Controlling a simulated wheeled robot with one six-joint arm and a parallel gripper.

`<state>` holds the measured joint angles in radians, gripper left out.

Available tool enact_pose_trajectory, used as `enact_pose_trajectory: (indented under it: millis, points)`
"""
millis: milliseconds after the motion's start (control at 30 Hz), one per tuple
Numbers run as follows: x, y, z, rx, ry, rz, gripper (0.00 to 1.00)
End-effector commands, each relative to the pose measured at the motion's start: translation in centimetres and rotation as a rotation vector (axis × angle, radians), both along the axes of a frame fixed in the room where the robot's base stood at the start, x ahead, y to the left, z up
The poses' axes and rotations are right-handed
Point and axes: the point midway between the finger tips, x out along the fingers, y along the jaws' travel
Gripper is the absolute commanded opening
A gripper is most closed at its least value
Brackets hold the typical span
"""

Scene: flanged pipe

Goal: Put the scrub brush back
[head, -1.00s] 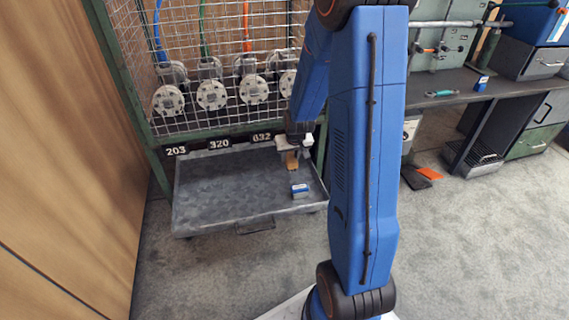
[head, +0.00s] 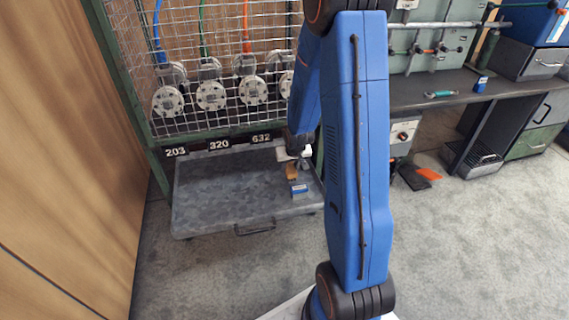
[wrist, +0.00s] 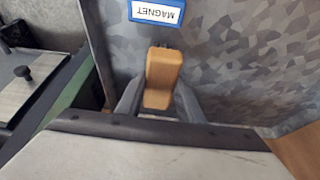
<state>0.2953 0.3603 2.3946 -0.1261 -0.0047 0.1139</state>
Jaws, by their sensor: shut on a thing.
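The scrub brush shows as a tan wooden block in the head view (head: 291,171) and the wrist view (wrist: 162,78). My gripper (wrist: 158,103) is shut on it, with one finger on each side. The brush is over the right part of a grey metal tray (head: 225,195); I cannot tell whether it touches the tray. My arm covers part of the tray's right side in the head view.
A small blue and white box (head: 299,189) labelled MAGNET (wrist: 157,11) is on the tray, close to the brush. A wire mesh rack with flanged pipes (head: 211,95) stands behind. A workbench (head: 450,92) is at right. The tray's left part is clear.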

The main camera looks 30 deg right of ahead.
Motion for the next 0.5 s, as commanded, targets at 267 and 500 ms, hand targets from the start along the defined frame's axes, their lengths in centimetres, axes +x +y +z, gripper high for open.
enact_pose_trajectory:
  millis: [267,500]
  points:
    - [0.0,0.1,-0.8,0.004,0.001,0.002,0.01]
    - [0.0,0.2,-2.3,0.007,0.001,0.003,0.01]
